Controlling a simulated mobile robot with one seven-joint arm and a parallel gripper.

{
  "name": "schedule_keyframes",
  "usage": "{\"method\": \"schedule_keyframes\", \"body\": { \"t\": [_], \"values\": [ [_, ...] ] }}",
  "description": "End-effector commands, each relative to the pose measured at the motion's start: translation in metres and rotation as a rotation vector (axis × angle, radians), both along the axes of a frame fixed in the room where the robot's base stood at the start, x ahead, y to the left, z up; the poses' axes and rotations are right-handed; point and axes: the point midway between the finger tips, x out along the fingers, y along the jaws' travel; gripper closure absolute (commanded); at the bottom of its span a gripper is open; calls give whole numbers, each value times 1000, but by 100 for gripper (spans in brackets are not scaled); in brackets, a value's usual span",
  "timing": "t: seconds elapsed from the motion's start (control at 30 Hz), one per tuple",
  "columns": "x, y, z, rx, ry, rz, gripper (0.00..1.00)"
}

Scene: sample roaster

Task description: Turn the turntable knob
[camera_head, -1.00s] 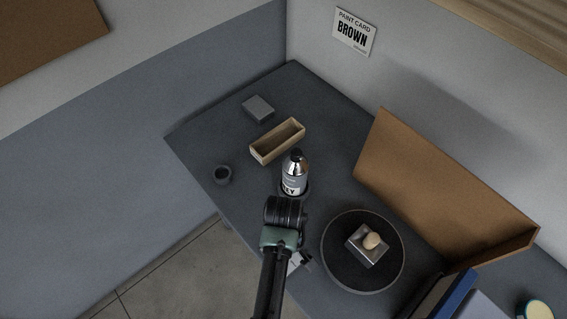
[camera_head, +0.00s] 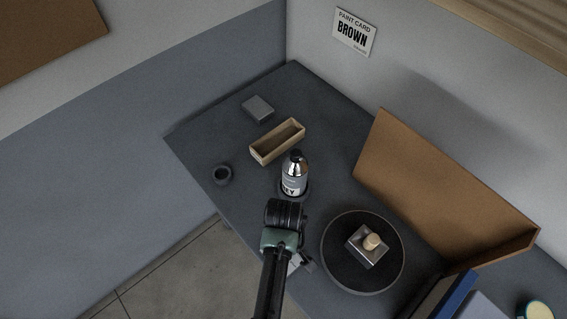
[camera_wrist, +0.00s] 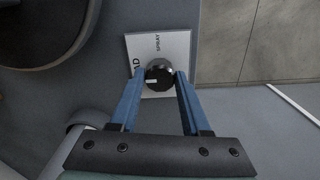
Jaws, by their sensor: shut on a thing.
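My gripper (camera_wrist: 161,77) is shut on the knob, one blue finger on either side. In the head view my arm hides the knob, and only a bit of the white plate (camera_head: 293,265) shows. The black round turntable (camera_head: 345,278) lies to the right of my gripper. A metal block (camera_head: 367,257) with a pale rounded piece (camera_head: 371,242) sits on it.
A silver bottle (camera_head: 295,176) with a black cap stands just beyond my wrist. A wooden tray (camera_head: 263,157), a grey block (camera_head: 257,107) and a small dark ring (camera_head: 223,175) lie farther off. A brown panel (camera_head: 430,190) stands behind the turntable.

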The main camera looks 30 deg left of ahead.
Motion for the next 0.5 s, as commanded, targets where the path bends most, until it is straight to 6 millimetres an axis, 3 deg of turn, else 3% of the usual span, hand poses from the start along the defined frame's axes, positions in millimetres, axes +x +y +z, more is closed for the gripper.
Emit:
{"method": "schedule_keyframes", "body": {
  "t": [0.27, 0.5],
  "values": [
    [0, 0, 2, 1, 0, -61, 100],
    [1, 0, 3, 0, 0, -225, 100]
  ]
}}
